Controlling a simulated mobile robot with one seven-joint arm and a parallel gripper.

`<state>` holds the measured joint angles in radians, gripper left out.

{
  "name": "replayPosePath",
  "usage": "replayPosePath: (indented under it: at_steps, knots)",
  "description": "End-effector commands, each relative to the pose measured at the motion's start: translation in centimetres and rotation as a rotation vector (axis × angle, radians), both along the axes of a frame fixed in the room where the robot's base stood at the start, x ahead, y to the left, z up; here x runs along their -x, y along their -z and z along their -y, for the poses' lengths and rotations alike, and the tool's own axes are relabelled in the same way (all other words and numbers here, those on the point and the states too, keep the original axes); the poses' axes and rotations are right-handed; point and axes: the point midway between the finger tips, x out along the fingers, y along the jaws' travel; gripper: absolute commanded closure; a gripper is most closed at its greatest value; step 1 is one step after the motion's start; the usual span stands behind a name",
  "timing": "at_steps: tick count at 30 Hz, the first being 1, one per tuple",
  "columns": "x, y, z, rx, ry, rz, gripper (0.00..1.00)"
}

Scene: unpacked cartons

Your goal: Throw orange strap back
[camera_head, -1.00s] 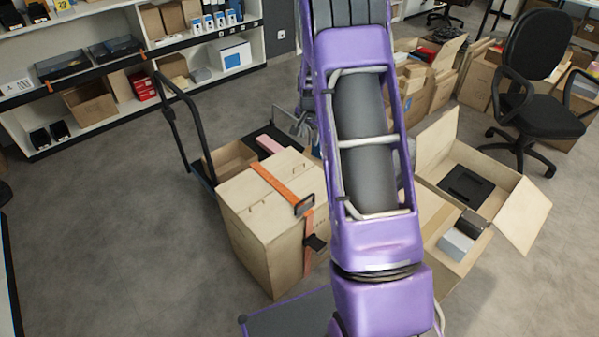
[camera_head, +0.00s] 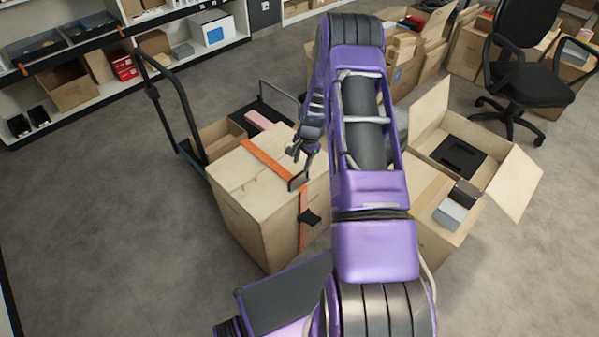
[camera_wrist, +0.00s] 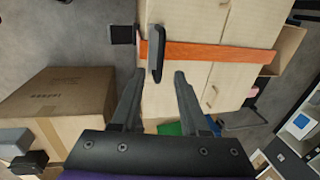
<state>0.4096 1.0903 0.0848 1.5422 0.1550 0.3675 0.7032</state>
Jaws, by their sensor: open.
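The orange strap (camera_head: 262,160) lies across the top of a closed cardboard carton (camera_head: 245,222). It hangs down the carton's side, with a black buckle near the top edge and another black piece lower down. In the wrist view the orange strap (camera_wrist: 215,52) runs sideways across the carton (camera_wrist: 230,20), and the black buckle (camera_wrist: 156,52) stands at its left part. My gripper (camera_head: 300,155) is beside the buckle in the head view. In the wrist view my gripper (camera_wrist: 160,75) is open, its fingertips just below the strap and buckle.
A black-handled cart (camera_head: 185,105) stands behind the carton. An open box (camera_head: 480,175) with small items is at right, and an office chair (camera_head: 520,75) behind it. Shelves (camera_head: 120,60) line the back left. The floor (camera_head: 100,220) at left is clear.

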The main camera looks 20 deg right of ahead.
Motion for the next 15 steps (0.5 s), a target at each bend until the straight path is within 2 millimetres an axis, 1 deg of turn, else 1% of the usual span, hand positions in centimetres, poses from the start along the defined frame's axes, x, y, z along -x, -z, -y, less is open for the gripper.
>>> replayPosePath:
  at_steps: [1, 6, 9, 15]
  knots:
    - [-0.2, 1.3, -0.1, -0.001, -0.001, -0.002, 0.55]
    - [-0.7, 3.9, -0.3, -0.001, 0.000, 0.000, 0.55]
    - [-0.9, 4.8, -0.4, 0.000, 0.000, 0.000, 0.55]
    - [-1.0, 5.4, -0.4, 0.000, -0.001, 0.000, 0.55]
